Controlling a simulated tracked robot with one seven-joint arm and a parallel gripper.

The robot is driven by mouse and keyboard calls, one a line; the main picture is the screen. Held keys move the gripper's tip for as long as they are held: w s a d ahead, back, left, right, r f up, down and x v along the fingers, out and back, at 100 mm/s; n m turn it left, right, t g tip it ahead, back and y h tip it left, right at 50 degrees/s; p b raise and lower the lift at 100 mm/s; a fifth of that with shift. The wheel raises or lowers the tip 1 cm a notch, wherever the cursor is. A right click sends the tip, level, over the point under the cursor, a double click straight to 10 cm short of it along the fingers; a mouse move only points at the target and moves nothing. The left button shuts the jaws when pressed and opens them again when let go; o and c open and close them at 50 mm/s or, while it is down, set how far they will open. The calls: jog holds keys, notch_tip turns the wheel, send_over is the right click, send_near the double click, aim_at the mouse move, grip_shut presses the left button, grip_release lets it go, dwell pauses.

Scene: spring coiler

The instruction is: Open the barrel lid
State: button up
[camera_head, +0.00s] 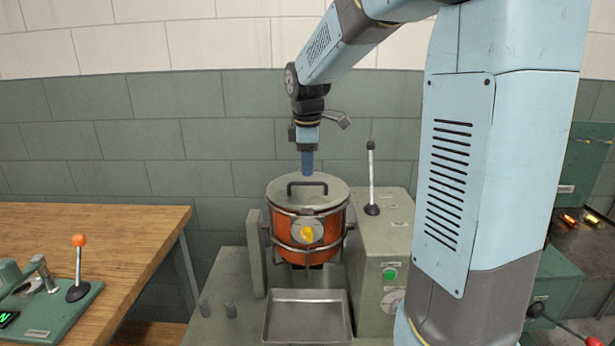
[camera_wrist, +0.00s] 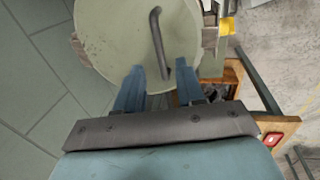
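The barrel (camera_head: 307,229) is orange-red with a metal cage and a yellow knob on its front. Its round grey-green lid (camera_head: 285,190) lies flat on top and is closed. A dark bar handle (camera_head: 307,186) stands up from the lid. My gripper (camera_head: 307,172) points down just above the handle in the head view. In the wrist view the lid (camera_wrist: 112,40) and its handle (camera_wrist: 158,40) lie ahead of my gripper (camera_wrist: 158,74).
A grey machine block with a lever (camera_head: 372,185) and green button (camera_head: 389,274) stands right of the barrel. A metal tray (camera_head: 308,327) sits below it. A wooden table (camera_head: 95,250) is on the left. A tiled wall is behind.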

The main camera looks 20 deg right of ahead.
aim_at(307, 183)
jog(key=shift+w+d+f, duration=0.1)
jog(key=shift+w+f, duration=0.15)
jog(key=shift+f, duration=0.9)
jog(key=shift+w+d+f, duration=0.1)
jog(key=shift+w+f, duration=0.1)
jog(key=shift+f, duration=0.9)
jog(key=shift+c, duration=0.3)
grip_shut()
